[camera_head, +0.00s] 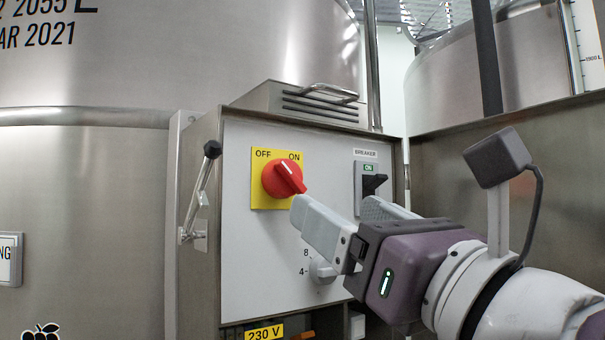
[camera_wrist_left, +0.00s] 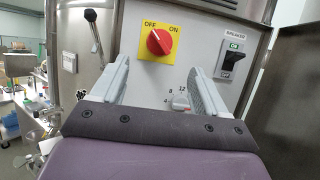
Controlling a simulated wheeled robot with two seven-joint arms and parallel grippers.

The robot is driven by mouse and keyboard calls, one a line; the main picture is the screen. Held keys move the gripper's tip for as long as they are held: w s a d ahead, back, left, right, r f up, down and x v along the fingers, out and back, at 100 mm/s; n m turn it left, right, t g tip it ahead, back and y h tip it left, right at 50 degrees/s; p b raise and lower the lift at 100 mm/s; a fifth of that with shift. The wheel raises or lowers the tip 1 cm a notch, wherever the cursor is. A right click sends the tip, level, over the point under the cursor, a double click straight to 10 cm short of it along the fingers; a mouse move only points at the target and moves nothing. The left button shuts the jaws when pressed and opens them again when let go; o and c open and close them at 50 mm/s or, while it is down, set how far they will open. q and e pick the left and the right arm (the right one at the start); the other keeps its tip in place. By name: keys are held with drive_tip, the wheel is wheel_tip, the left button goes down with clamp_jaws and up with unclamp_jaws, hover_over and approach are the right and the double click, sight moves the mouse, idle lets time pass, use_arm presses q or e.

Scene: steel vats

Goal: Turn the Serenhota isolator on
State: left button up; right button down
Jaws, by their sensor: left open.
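The isolator's red rotary knob (camera_head: 283,179) sits on a yellow plate (camera_head: 259,199) marked OFF and ON, on the grey panel. In the left wrist view the knob (camera_wrist_left: 159,42) has its ridge slanting from upper left to lower right, with the white mark at the upper-left end, toward OFF. My left gripper (camera_head: 335,207) is open and empty, in front of the panel and below right of the knob. In the left wrist view its fingertips (camera_wrist_left: 158,68) stand apart just below the yellow plate. I cannot see any contact. My right gripper is not in view.
A black breaker switch (camera_head: 372,184) with a green ON label is right of the knob. A small grey selector dial (camera_head: 321,270) is below. A black-tipped lever (camera_head: 201,190) juts at the cabinet's left side. Steel vats (camera_head: 100,200) stand behind.

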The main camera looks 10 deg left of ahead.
sight(293, 181)
use_arm(q)
drive_tip(key=p+x, duration=0.3)
drive_tip(key=x, duration=0.7)
drive_tip(key=shift+d+p, duration=0.1)
drive_tip(key=shift+p, duration=0.3)
drive_tip(key=shift+w+r, duration=0.1)
drive_tip(key=shift+s, duration=0.3)
drive_tip(key=shift+w, duration=0.2)
drive_tip(key=c, duration=1.1)
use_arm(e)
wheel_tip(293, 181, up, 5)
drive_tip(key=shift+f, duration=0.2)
